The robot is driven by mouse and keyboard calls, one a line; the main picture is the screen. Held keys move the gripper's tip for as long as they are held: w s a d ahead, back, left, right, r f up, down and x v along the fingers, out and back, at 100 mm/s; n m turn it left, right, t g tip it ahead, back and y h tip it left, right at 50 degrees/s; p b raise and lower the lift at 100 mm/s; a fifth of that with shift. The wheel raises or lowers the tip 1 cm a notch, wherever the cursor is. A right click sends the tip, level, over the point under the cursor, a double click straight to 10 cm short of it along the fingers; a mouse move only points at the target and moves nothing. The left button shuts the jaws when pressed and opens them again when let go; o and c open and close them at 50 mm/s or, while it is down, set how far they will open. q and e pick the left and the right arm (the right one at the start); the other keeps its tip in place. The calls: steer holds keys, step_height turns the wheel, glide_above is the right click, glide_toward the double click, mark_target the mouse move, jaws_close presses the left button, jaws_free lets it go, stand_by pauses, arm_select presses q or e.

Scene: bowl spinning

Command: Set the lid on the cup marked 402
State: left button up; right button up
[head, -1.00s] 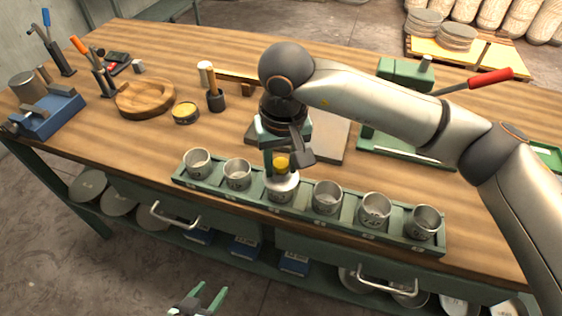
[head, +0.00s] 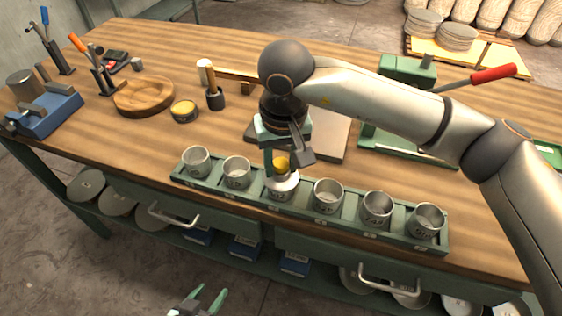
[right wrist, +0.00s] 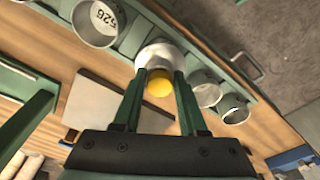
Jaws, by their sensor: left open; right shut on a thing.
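My right gripper (head: 281,158) is shut on the yellow knob of a pale metal lid (head: 285,184). The lid is at the mouth of the third cup from the left (head: 278,196) in the head view and hides most of it. I cannot tell whether it rests on the rim or hovers just above. In the right wrist view the fingers grip the knob (right wrist: 159,86) with the lid (right wrist: 160,52) beyond. That cup's number is hidden, and I cannot read 402 on any cup. My left gripper (head: 207,299) is open and empty at the bottom of the head view.
A green rack (head: 308,211) holds the row of open metal cups along the bench's front edge. One (right wrist: 99,20) reads 526 in the right wrist view. Behind are a yellow tin (head: 184,110), a wooden bowl (head: 144,97) and a green lever press (head: 405,72).

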steer(key=o, duration=0.9)
steer(key=shift+o, duration=0.4)
steer(key=o, duration=0.3)
steer(key=shift+r, duration=0.1)
steer(key=shift+r+p, duration=2)
steer(key=shift+r, duration=1.9)
steer(key=shift+s, duration=0.1)
